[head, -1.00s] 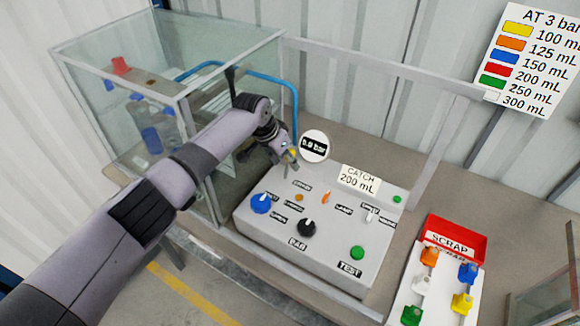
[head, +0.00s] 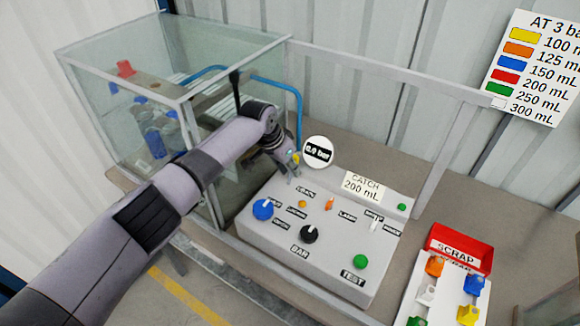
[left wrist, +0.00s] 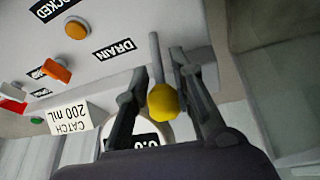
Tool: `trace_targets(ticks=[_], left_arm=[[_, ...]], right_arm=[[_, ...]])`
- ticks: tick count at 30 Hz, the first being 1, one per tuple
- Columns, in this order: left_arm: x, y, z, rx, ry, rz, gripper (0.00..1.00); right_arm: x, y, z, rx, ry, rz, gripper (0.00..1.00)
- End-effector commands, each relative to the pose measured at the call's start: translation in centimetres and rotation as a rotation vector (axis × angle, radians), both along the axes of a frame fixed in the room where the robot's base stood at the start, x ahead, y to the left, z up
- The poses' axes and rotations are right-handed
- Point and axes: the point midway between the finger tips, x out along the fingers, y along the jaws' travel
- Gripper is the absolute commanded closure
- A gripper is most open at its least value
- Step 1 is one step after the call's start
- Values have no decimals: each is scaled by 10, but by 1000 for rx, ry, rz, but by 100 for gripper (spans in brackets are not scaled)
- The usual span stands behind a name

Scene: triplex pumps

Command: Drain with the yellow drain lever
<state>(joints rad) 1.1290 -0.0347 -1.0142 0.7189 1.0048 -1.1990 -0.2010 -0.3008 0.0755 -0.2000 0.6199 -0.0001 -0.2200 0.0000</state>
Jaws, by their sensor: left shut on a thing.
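The yellow drain lever (head: 297,157) stands at the back left of the grey control panel (head: 335,279), near the round gauge (head: 318,151). In the left wrist view its yellow knob (left wrist: 163,102) and thin grey stem (left wrist: 155,58) show beside the DRAIN label (left wrist: 113,50). My left gripper (head: 293,168) is at the lever, and its fingers (left wrist: 160,72) lie on both sides of it, shut on it. The exact contact is partly hidden in the head view. The gauge's digits are too small to read surely. My right gripper is not in view.
The panel carries a blue knob (head: 263,209), a black knob (head: 309,234), a green button (head: 361,261) and an orange switch (head: 329,203). A glass tank (head: 110,100) stands at the left. A red SCRAP bin (head: 463,243) and coloured pieces are at the right.

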Motion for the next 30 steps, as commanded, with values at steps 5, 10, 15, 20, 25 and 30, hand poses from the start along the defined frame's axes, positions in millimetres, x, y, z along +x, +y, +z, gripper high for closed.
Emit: trace_targets(ticks=[5, 10, 15, 20, 25, 30], left_arm=[[0, 0, 0, 0, 1, -1, 100], [0, 0, 0, 0, 1, -1, 100], [-1, -1, 0, 0, 1, -1, 100], [-1, -1, 0, 0, 0, -1, 100], [0, -1, 0, -18, -20, -2, 100], [1, -3, 0, -63, -81, -1, 100]], right_arm=[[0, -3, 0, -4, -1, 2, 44], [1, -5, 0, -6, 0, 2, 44], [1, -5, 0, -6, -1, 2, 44], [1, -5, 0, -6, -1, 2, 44], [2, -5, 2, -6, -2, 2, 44], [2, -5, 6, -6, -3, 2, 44]])
